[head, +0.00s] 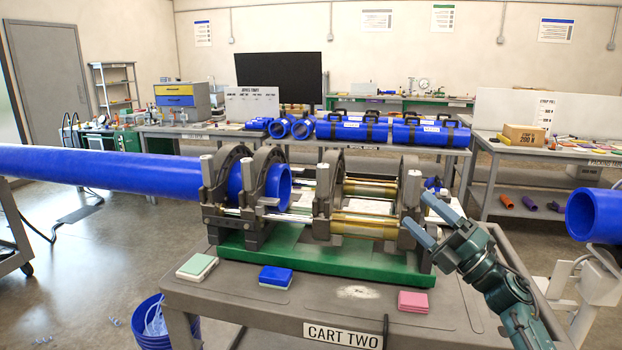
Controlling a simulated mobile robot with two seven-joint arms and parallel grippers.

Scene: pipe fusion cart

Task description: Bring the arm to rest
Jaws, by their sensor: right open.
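My right arm comes in from the lower right. Its gripper (418,209) is open, its two grey fingers apart and pointing to the upper left. Nothing shows between the fingers. The gripper appears in front of the right end of the pipe fusion machine (325,252), which stands on a green base on the cart (335,303) labelled CART TWO. I cannot tell whether a finger touches the machine. A long blue pipe (110,170) runs from the left into the machine's left clamps, its open end facing right. My left gripper is not in view.
Pads lie along the cart's front: green-and-white (197,267), blue (275,277) and pink (412,301). Another blue pipe (594,214) sits on a white stand at right. A blue bucket (152,326) stands lower left. Benches with blue pipes (352,131) stand behind.

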